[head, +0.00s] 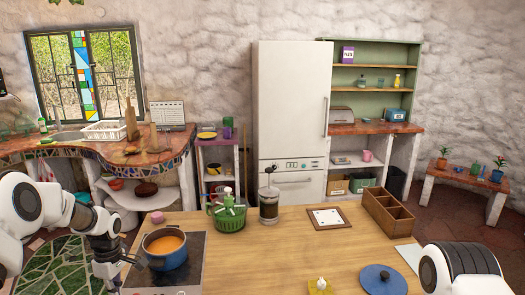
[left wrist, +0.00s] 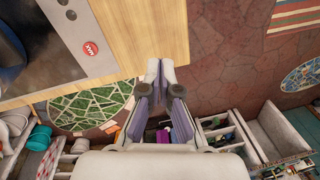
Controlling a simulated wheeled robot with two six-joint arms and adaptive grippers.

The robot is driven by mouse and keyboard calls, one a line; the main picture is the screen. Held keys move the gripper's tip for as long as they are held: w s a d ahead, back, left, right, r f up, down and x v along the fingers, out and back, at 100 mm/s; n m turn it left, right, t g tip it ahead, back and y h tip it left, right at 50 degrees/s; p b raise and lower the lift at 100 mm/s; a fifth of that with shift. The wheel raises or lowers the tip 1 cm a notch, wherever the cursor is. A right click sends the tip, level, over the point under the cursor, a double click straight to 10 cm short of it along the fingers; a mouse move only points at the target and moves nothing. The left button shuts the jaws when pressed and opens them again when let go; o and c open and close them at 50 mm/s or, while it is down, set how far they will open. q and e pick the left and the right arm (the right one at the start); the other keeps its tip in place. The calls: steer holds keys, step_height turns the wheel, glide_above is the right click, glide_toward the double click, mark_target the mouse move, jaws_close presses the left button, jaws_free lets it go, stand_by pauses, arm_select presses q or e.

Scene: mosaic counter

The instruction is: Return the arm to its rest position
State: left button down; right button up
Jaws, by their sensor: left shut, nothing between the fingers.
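My left arm comes in from the left in the head view, bent downward, with its wrist and gripper (head: 110,278) low beside the left edge of the dark cooktop. In the left wrist view the left gripper (left wrist: 160,70) has its fingertips together with nothing between them. Only a rounded white and black part of my right arm shows at the lower right of the head view; the right gripper is out of view.
A blue pot of orange soup (head: 165,249) stands on the cooktop (head: 190,275). The wooden counter (head: 280,262) also holds a green basket (head: 228,218), a French press (head: 268,206), a framed board (head: 328,218), a divided wooden box (head: 388,215) and a blue lid (head: 383,281). The counter's middle is clear.

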arm_select(q)
steer(key=s+d+f+m+g+b, duration=0.1)
steer(key=s+d+f+g+b, duration=0.2)
steer(key=s+f, duration=0.5)
steer(key=s+d+f+m+b, duration=0.1)
steer(key=s+d+f+b, duration=0.1)
steer(key=s+d+f, duration=0.55)
steer(key=s+d+f+m+t+b, duration=0.2)
steer(key=s+d+f+m, duration=0.2)
steer(key=s, duration=0.5)
steer(key=s+d+f+m+t+b, duration=0.2)
steer(key=s+d+f+m+b, duration=0.1)
steer(key=s+f+m, duration=0.6)
steer(key=shift+d+m, duration=0.5)
steer(key=shift+m, duration=0.5)
